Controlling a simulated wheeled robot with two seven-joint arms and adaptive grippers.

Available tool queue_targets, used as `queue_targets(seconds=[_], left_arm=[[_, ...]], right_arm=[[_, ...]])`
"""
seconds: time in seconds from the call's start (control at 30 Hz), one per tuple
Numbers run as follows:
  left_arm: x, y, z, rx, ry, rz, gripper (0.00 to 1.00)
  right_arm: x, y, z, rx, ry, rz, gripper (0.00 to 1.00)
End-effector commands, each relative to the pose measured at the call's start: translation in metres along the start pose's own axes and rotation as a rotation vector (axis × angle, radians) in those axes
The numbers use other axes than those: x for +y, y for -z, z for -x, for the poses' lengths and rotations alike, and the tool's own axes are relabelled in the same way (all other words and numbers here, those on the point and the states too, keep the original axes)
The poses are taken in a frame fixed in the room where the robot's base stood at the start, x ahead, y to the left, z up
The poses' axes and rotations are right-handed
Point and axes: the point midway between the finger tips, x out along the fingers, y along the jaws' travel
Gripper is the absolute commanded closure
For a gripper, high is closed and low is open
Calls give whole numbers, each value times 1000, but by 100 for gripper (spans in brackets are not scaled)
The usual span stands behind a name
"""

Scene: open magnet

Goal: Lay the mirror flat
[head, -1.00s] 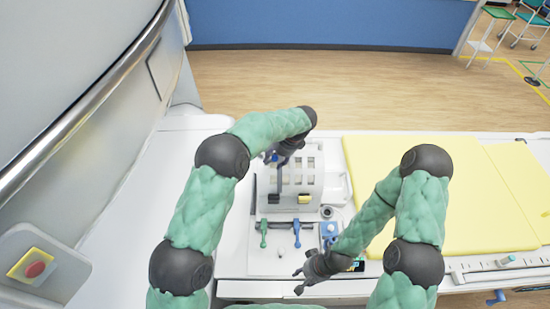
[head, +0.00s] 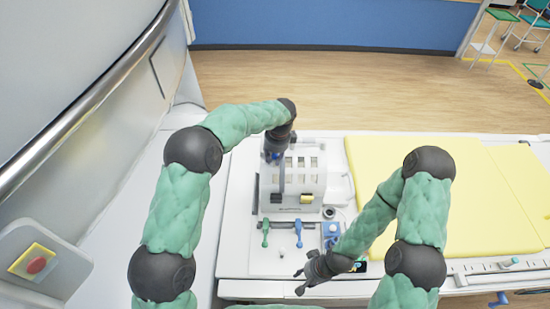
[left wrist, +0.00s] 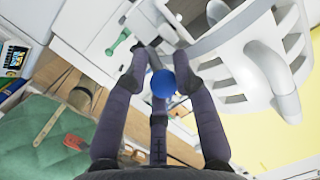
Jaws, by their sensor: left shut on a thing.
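My left gripper (head: 277,150) is shut on a blue ball knob (left wrist: 163,84), with its fingers around it in the left wrist view. In the head view, the knob sits at the top of a slim grey upright bar (head: 281,180), at the left side of a white slotted housing (head: 312,175). No reflecting mirror face can be made out; the bar may belong to the mirror. The housing also shows in the left wrist view (left wrist: 255,50). My right gripper (head: 305,280) is open and empty, low over the front edge of the white bed.
Green (head: 265,230) and blue (head: 298,230) handles stand in front of the housing, with a blue block (head: 331,229) to their right. A yellow pad (head: 470,200) covers the bed at right. A grey scanner wall (head: 80,60) rises at left.

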Motion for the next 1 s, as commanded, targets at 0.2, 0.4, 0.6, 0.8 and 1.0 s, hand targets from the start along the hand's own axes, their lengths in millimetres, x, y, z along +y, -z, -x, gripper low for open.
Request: queue_targets(seconds=[0.2, 0.4, 0.6, 0.8, 1.0], left_arm=[[2, -6, 1, 187, 51, 23, 100], [3, -12, 1, 331, 91, 37, 100], [4, -17, 1, 435, 119, 47, 100], [4, -19, 4, 495, 134, 52, 100], [4, -20, 5, 516, 140, 55, 100]], right_arm=[[3, 0, -9, 0, 0, 0, 60], [8, 1, -21, 0, 0, 0, 60], [12, 1, -35, 0, 0, 0, 60], [15, 2, -42, 0, 0, 0, 60], [16, 2, -44, 0, 0, 0, 60]])
